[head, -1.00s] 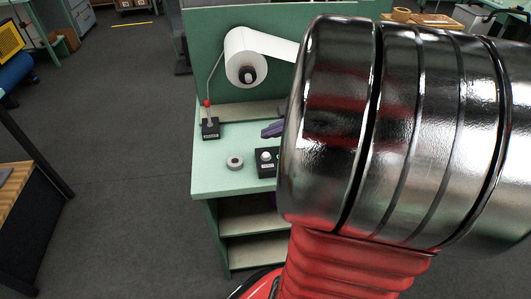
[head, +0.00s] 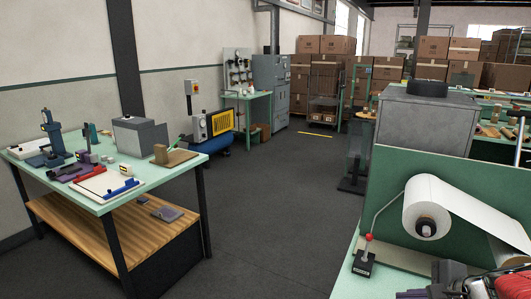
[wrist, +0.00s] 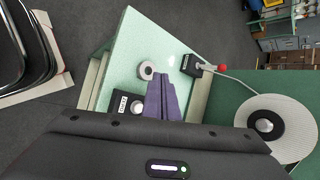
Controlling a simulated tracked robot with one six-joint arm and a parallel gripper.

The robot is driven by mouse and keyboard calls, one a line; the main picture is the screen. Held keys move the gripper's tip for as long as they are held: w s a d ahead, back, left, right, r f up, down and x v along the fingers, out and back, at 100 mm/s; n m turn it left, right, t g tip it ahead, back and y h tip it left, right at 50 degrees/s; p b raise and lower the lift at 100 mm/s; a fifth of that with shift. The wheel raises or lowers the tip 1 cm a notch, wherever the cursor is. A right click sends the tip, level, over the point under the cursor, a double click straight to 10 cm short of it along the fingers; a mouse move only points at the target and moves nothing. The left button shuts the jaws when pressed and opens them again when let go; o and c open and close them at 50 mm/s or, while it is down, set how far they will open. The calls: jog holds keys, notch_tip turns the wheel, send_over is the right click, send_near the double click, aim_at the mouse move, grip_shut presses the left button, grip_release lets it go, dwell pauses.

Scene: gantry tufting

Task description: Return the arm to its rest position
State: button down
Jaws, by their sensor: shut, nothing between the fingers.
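My gripper (wrist: 160,80) shows in the wrist view as two purple fingers lying together, shut with nothing between them. It hangs over the pale green bench top (wrist: 130,45). Behind or beside the fingers are a grey ring (wrist: 146,70) and a black box with a white button (wrist: 125,104); I cannot tell how close the fingers are to them. In the head view, part of my arm (head: 470,284) shows at the bottom right corner, and most of it is out of frame.
A green bench panel carries a white roll (head: 450,215). A lever with a red knob (head: 368,238) stands beside it. A workbench (head: 150,178) with tools stands at left. Open grey floor (head: 265,220) lies between. Stacked cartons (head: 325,75) are at the back.

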jog(key=s+a+r+n, duration=0.1)
jog(key=s+a+n, duration=0.2)
jog(key=a+n, duration=0.4)
jog(key=s+a+r+n+g+h, duration=0.1)
jog(key=s+a+r+n, duration=0.1)
jog(key=a+n, duration=0.4)
jog(key=s+a+r+n+g+h, duration=0.1)
jog(key=s+a+n, duration=0.3)
jog(key=a+n, duration=0.3)
jog(key=shift+s+a+r+n, duration=0.3)
jog(key=shift+a+n, duration=0.05)
jog(key=shift+n, duration=0.35)
jog(key=shift+w+g, duration=0.15)
jog(key=shift+g, duration=0.15)
